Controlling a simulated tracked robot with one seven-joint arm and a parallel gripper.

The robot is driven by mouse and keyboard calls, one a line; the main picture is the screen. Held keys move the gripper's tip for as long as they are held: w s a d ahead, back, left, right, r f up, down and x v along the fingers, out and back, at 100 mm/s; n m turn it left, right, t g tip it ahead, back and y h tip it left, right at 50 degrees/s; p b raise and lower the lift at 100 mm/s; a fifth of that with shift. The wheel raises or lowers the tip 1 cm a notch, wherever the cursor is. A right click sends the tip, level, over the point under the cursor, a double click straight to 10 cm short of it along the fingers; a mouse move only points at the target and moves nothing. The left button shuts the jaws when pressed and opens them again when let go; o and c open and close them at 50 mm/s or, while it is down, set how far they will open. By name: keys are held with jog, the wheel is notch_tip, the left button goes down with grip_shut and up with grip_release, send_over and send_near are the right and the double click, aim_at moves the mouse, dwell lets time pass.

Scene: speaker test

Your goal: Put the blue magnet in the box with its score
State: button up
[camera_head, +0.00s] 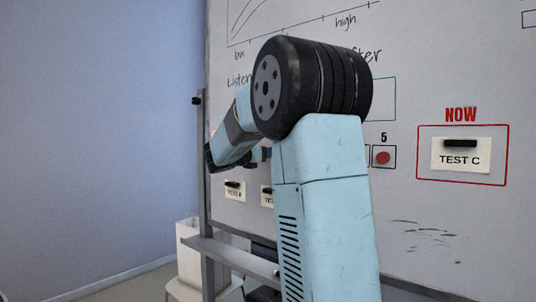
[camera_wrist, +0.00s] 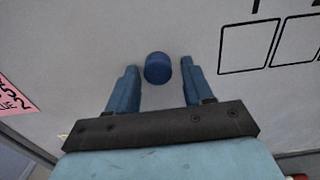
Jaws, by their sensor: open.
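The blue magnet (camera_wrist: 158,68) is a round disc on the whiteboard in the wrist view. My gripper (camera_wrist: 159,64) is open, with one finger on each side of the magnet and small gaps between. I cannot tell the magnet from my arm in the head view. Two empty black-outlined boxes (camera_wrist: 245,47) lie right of the magnet in the wrist view; their labels are cut off. In the head view a box marked 5 (camera_head: 375,147) holds a red magnet (camera_head: 383,158). My arm hides the boxes to its left.
The whiteboard (camera_head: 440,60) carries a red NOW frame (camera_head: 424,170) around a TEST C card (camera_head: 460,158). More cards (camera_head: 235,191) hang lower left. A pink note (camera_wrist: 14,97) shows at the wrist view's left edge. A tray ledge (camera_head: 235,257) runs along the board's bottom.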

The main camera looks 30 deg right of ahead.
jog(key=c, duration=0.8)
dwell(0.5)
